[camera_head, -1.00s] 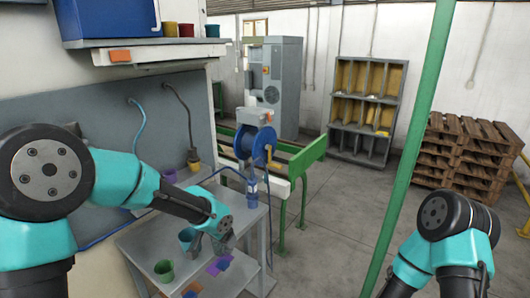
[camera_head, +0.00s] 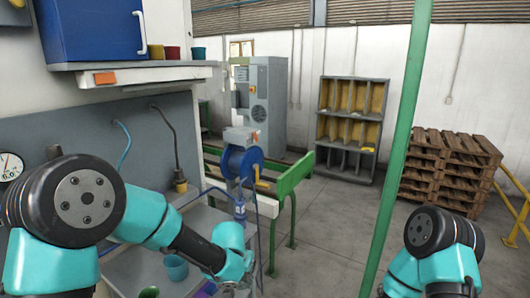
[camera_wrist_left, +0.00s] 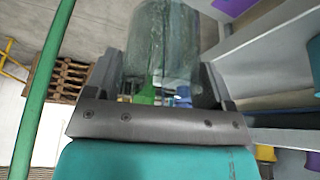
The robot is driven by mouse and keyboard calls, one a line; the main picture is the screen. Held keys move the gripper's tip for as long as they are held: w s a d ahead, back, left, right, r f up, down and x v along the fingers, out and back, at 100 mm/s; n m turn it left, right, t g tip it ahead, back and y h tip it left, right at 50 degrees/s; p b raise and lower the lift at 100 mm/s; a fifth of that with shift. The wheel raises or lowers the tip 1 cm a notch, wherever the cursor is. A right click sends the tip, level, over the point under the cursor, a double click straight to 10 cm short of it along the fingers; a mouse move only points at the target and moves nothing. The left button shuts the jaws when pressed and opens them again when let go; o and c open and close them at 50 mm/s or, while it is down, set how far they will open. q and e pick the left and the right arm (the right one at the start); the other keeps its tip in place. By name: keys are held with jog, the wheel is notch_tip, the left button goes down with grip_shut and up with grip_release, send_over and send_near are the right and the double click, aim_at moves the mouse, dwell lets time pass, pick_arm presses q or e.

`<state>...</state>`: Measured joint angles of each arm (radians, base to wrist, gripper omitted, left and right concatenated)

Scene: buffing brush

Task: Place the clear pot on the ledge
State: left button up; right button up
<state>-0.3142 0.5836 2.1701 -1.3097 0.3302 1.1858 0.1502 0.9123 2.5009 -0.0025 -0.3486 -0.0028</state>
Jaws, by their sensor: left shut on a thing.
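My left gripper (camera_wrist_left: 162,85) is shut on a clear pot (camera_wrist_left: 166,40), which is see-through and held between the two fingers in the left wrist view. In the head view the left wrist is low in the picture, right of a teal cup, and the pot cannot be made out there.
A blue box (camera_head: 95,30) stands on the ledge left of the pots. Below are a teal cup (camera_head: 175,267) and a green cup (camera_head: 149,292) on a grey bench. A blue reel (camera_head: 243,162) stands beyond the arm. A green post (camera_head: 400,150) rises between the arms.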

pick_arm(q)
jog(key=shift+d+f, duration=0.1)
jog(key=shift+d, duration=0.15)
jog(key=a, duration=1.4)
notch_tip(320, 180, up, 16)
jog(key=s+n+y, duration=0.1)
jog(key=s+n, duration=0.1)
jog(key=n, duration=0.1)
jog(key=shift+s+n, duration=0.3)
jog(key=shift+s, duration=0.05)
